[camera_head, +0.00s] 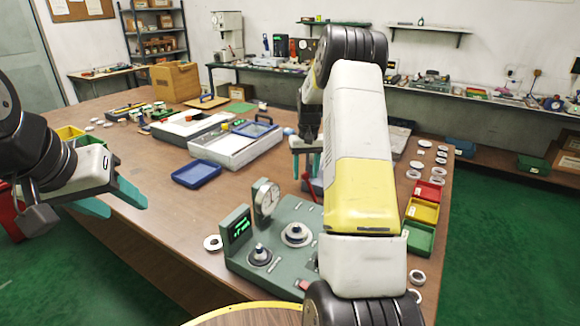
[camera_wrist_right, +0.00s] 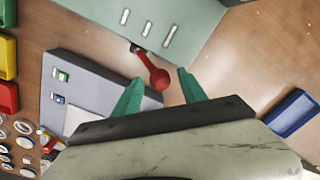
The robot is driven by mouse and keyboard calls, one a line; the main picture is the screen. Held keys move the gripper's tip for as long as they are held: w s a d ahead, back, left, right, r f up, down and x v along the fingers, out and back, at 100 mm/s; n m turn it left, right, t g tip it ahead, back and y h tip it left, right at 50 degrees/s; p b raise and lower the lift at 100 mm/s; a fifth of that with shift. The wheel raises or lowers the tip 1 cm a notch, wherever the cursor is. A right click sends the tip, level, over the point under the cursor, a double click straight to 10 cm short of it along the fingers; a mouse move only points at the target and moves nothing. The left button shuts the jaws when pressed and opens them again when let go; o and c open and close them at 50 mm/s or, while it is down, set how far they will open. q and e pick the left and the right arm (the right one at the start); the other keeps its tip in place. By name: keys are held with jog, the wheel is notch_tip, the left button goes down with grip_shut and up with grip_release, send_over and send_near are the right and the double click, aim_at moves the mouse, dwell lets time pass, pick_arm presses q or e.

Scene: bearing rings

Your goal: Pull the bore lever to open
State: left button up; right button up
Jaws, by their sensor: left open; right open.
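The bore lever, a red lever with a round knob (camera_wrist_right: 155,75), sticks out from the edge of the grey-green gauge fixture (camera_wrist_right: 185,20). In the head view the red lever (camera_head: 309,187) shows at the fixture's far side, partly hidden by my right arm. My right gripper (camera_wrist_right: 160,88) is open, with its teal fingers on either side of the knob; I cannot tell whether they touch it. In the head view the right gripper (camera_head: 306,166) is partly covered by my arm. My left gripper (camera_head: 118,202) is open and empty at the table's left edge.
The fixture carries a dial gauge (camera_head: 267,197) and a green display (camera_head: 238,228). A grey box with buttons (camera_wrist_right: 85,95) lies close by the right gripper. A blue tray (camera_head: 197,174), coloured bins (camera_head: 423,211) and several rings (camera_head: 441,155) lie around. The table's middle left is clear.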

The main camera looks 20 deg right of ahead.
grip_shut()
jog(key=shift+r, duration=0.1)
dwell(1.2)
